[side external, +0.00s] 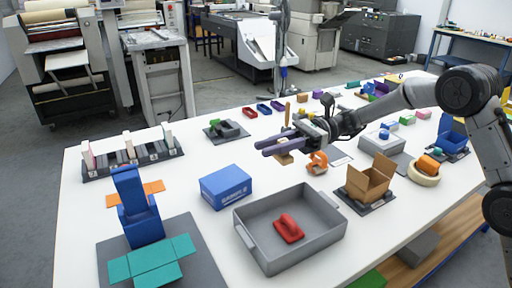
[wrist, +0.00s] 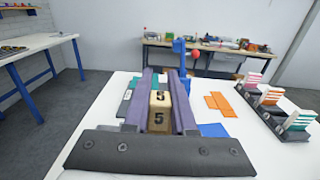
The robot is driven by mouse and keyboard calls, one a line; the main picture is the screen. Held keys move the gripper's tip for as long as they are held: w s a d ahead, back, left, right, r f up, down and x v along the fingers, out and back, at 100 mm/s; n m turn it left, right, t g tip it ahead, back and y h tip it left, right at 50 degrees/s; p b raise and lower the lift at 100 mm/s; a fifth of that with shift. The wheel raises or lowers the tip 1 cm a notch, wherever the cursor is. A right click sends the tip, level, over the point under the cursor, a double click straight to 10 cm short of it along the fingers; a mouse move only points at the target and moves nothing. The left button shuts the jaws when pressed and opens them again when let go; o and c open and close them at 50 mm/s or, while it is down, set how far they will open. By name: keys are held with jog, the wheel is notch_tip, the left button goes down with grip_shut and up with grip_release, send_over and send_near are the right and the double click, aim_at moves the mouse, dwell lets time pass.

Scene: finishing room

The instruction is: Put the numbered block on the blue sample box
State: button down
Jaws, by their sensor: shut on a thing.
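The numbered block (wrist: 159,112) is tan wood with a dark 5 on its faces. It sits between the two purple fingers of my gripper (wrist: 160,76), which is shut on it. In the side view my gripper (side external: 266,148) holds the block (side external: 284,159) above the white table, its lower part showing under the fingers. The blue sample box (side external: 225,187) stands on the table, left of and nearer the camera than my gripper, with white lettering on its side. In the wrist view a blue surface (wrist: 213,130), likely the box, shows right of the right finger.
An orange tape dispenser (side external: 317,162) and an open cardboard box (side external: 368,182) are near my gripper.

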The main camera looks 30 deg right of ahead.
jog(key=m+t+h, duration=0.1)
jog(key=m+t, duration=0.3)
jog(key=t, duration=0.3)
send_over(224, 175)
jog(key=s, duration=0.1)
notch_tip(224, 175, down, 8)
jog(key=shift+d+f, duration=0.1)
jog(key=shift+w+f, duration=0.3)
jog(key=shift+f, duration=0.2)
jog(key=shift+w+f+m, duration=0.1)
jog(key=shift+f+m, duration=0.2)
jog(key=shift+f, duration=1.25)
jog(key=shift+f, duration=0.1)
jog(key=c, duration=0.7)
grip_release()
jog(key=shift+c, duration=0.2)
